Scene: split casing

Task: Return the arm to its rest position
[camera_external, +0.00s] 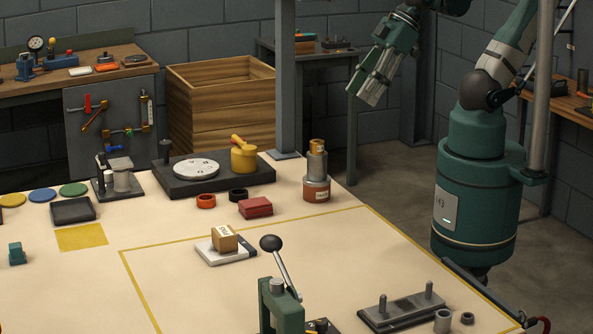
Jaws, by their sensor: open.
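My gripper (371,89) hangs in the air at the top right, beyond the far edge of the table and in front of a back bench. It points down and to the left. It is clear of every object on the table. Nothing shows between its fingers, and the gap between them is hard to make out at this size. My arm's green base stands at the right of the table.
The pale table (190,290) carries a small tan box (224,240) on a white and dark slab, a lever press (280,300), a two-post fixture (400,307), a yellow pot (244,157) and a stacked cylinder (316,175). A grey post (285,80) stands left of my gripper.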

